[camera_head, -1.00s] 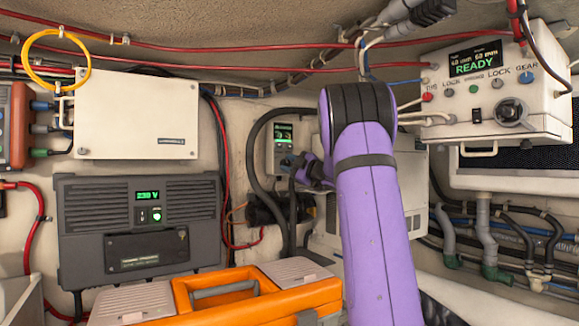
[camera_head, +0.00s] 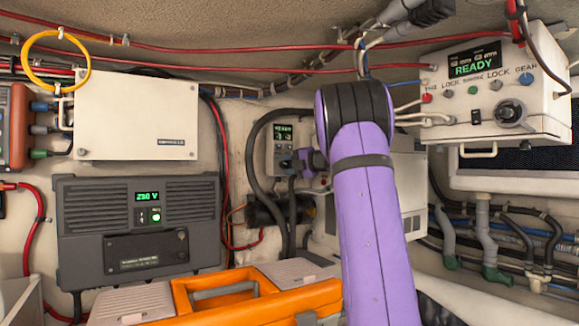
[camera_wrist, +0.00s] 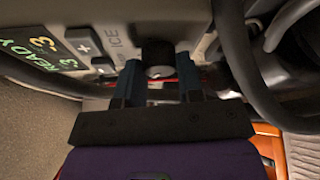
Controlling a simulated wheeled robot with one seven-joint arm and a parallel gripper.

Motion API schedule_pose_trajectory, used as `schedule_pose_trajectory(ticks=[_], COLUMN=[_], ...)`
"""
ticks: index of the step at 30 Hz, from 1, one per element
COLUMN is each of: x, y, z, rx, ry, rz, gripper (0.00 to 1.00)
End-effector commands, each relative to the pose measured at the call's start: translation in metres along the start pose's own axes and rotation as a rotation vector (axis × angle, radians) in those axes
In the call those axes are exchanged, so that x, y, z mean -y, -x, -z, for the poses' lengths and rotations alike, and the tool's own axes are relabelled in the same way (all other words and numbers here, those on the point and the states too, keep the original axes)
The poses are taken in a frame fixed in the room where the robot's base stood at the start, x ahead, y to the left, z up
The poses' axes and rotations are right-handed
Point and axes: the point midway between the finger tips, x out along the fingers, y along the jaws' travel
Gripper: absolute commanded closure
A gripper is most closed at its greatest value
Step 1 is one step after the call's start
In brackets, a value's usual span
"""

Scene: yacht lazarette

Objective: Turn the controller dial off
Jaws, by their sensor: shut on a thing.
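The controller is a small grey box (camera_head: 283,133) with a lit green display, mounted on the back wall left of my arm. In the wrist view its display (camera_wrist: 40,47) reads READY, with a plus button (camera_wrist: 85,44) beside it. The dial (camera_wrist: 158,52) is a dark round knob with a pale end face. My gripper (camera_wrist: 159,75) has its two fingers on either side of the dial and is shut on it. In the head view my gripper (camera_head: 297,162) is small at the controller's lower part, and the dial is mostly hidden there.
A thick black cable (camera_head: 254,150) loops close to the controller's left; a dark cable (camera_wrist: 238,60) also passes near my fingers. An orange toolbox (camera_head: 285,301) stands below. A grey 230 V unit (camera_head: 138,228) and a white READY control box (camera_head: 495,90) flank the space.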

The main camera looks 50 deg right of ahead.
Motion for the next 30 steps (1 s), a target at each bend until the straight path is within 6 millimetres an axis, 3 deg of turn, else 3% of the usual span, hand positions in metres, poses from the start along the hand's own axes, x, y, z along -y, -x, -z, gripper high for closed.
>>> schedule_pose_trajectory(ticks=[20,21,24,30], x=[0.0013,0.0014,0.0011,0.0005], y=[-0.0007,-0.0007,-0.0006,-0.0002], z=[0.0008,0.0008,0.0007,0.0003], rx=[-0.003,-0.003,-0.002,-0.001], ry=[0.054,0.053,0.053,0.053], rz=[0.025,0.025,0.024,0.023], gripper=[0.9,0.59,0.4,0.4])
